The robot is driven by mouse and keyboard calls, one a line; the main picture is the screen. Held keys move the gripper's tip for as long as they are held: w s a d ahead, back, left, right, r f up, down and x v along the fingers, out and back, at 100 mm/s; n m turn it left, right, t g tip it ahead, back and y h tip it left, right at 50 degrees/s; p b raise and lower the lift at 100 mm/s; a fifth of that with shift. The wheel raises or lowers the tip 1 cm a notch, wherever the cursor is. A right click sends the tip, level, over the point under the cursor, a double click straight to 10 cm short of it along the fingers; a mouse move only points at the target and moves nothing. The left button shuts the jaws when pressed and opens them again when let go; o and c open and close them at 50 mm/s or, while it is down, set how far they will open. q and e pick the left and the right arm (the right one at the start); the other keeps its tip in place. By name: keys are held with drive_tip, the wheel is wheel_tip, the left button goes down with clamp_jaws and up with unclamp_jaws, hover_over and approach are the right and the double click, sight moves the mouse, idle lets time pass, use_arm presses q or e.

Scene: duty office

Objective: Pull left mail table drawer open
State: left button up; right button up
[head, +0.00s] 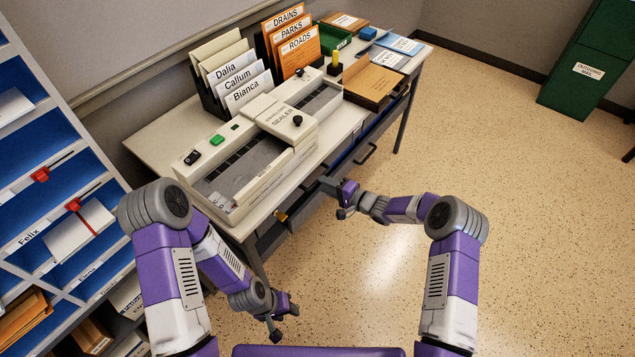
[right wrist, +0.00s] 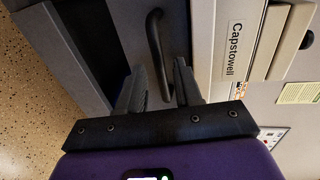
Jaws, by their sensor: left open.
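The mail table (head: 153,141) stands against the wall with drawer fronts under its front edge. A drawer front (right wrist: 140,15) fills the middle of the right wrist view, with a dark bar handle (right wrist: 157,50) on it. My right gripper (head: 345,198) is at the table's front, close to this drawer. In the right wrist view its two fingers (right wrist: 160,88) are apart, and the near end of the handle shows between them. Contact with the handle cannot be told. My left gripper (head: 283,318) is open and empty, low over the floor, away from the table.
A sealer machine (head: 278,125), letter holders and boxes stand on the table. Another drawer handle (head: 367,154) shows farther right. A blue-backed mail sorter (head: 60,240) stands at the left. A green outgoing mail cabinet (head: 590,60) stands far right. The floor (head: 530,220) at right is clear.

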drive_tip(key=shift+b+x, duration=0.5)
drive_tip(key=shift+x, duration=1.65)
clamp_jaws()
